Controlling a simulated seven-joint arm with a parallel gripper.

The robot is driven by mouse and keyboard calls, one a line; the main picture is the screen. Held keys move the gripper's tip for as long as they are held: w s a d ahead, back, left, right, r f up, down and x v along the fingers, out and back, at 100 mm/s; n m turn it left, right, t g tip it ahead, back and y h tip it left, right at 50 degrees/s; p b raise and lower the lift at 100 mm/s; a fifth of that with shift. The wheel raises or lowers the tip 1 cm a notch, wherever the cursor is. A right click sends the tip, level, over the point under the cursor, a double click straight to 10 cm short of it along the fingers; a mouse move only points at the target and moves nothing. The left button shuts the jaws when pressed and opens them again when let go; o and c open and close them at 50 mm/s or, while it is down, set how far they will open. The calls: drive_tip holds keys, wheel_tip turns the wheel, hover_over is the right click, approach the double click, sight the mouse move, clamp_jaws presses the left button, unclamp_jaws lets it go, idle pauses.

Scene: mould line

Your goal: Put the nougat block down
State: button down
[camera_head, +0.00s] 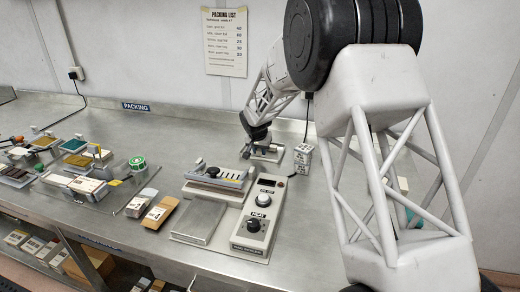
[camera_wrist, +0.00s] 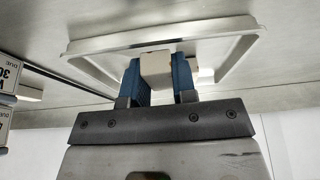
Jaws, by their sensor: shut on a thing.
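The nougat block (camera_wrist: 155,68) is a small pale beige block. In the wrist view it sits between the two blue fingers of my gripper (camera_wrist: 160,80), which is shut on it. A shallow metal tray (camera_wrist: 92,46) with a raised rim lies beyond the block, which appears within the tray's outline. I cannot tell whether the block touches the tray floor. In the head view my gripper (camera_head: 264,150) is low at the back of the bench. The block cannot be made out there.
A heat sealer (camera_head: 253,222) with knobs stands in front of my gripper.

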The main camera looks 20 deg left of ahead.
drive_tip(key=shift+f, duration=0.2)
drive_tip(key=c, duration=0.9)
unclamp_jaws()
drive_tip(key=shift+r, duration=0.15)
drive_tip(key=shift+r, duration=0.45)
drive_tip(key=v, duration=1.2)
drive_tip(key=shift+s+f, duration=0.1)
drive_tip(key=shift+d, duration=0.1)
